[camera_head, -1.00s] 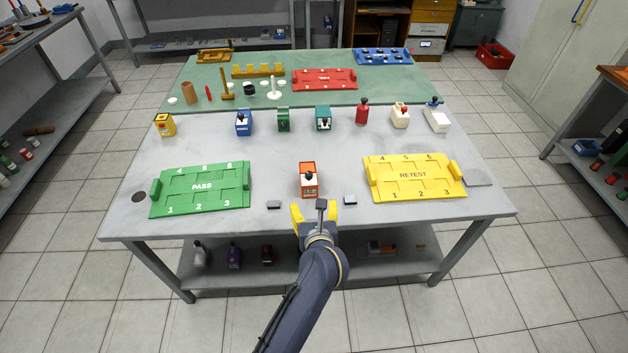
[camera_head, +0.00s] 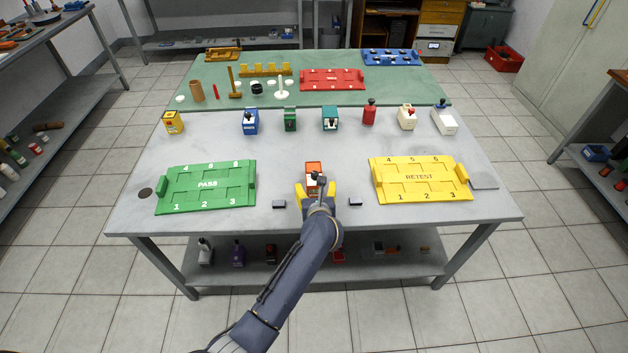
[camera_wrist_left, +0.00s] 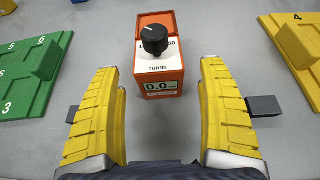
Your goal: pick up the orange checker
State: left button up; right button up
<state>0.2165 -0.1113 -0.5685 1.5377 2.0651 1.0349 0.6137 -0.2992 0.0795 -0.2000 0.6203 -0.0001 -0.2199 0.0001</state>
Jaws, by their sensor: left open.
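The orange checker (camera_wrist_left: 160,65) is an orange box with a black knob on top, the word TURNS and a small display reading 0.0. It stands upright on the grey table between the green and yellow trays. In the head view the checker (camera_head: 313,168) is partly hidden by my left gripper (camera_head: 315,192). In the left wrist view my left gripper (camera_wrist_left: 163,125) is open, with its yellow fingers spread to either side of the near part of the checker. I see no finger touching it. My right gripper is not in view.
The green PASS tray (camera_head: 207,186) lies to the left and the yellow RETEST tray (camera_head: 419,180) to the right. Two small dark blocks, one on the left (camera_head: 279,204) and one on the right (camera_head: 355,201), flank the gripper. Several other coloured devices stand in a row behind.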

pick_arm(q)
jog(key=shift+x, duration=2.3)
jog(key=c, duration=1.4)
